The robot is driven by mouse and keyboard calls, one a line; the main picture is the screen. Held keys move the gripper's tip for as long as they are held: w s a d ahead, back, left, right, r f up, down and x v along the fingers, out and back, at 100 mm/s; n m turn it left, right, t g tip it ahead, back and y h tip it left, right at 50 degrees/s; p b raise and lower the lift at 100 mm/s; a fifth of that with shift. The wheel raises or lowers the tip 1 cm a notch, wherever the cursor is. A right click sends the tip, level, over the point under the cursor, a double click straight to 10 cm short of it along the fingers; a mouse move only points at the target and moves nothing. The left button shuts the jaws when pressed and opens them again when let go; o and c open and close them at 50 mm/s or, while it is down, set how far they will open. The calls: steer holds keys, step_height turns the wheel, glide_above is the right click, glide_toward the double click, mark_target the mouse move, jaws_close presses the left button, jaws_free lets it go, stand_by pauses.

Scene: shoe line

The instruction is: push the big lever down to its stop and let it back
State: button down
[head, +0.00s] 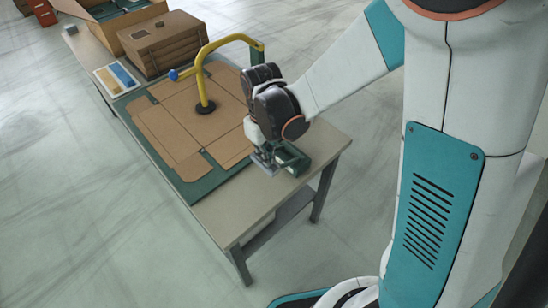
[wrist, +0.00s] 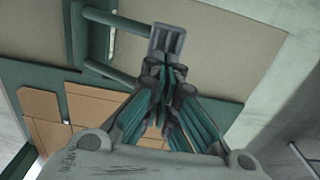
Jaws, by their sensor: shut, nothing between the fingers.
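A yellow bent tube (head: 228,40) arches over the table from a green post to a black round foot on flat cardboard. A blue ball knob (head: 173,75) shows at its left side. A green metal frame (head: 293,158) with bars is at the table's near right corner; it also shows in the wrist view (wrist: 91,67). I cannot tell which part is the big lever. My gripper (head: 266,163) is shut and empty, right beside the green frame. My wrist hides part of the frame.
The flat cardboard (head: 175,125) lies on a green mat on the table (head: 238,213). Brown boxes (head: 163,42) stand at the back, with a white tray (head: 118,78) of blue and yellow items at the left.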

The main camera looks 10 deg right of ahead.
steer(key=shift+f+b, duration=1.4)
steer(key=shift+f, duration=1.4)
steer(key=shift+r, duration=0.15)
steer(key=shift+r+p, duration=4.3)
steer(key=shift+r, duration=1.55)
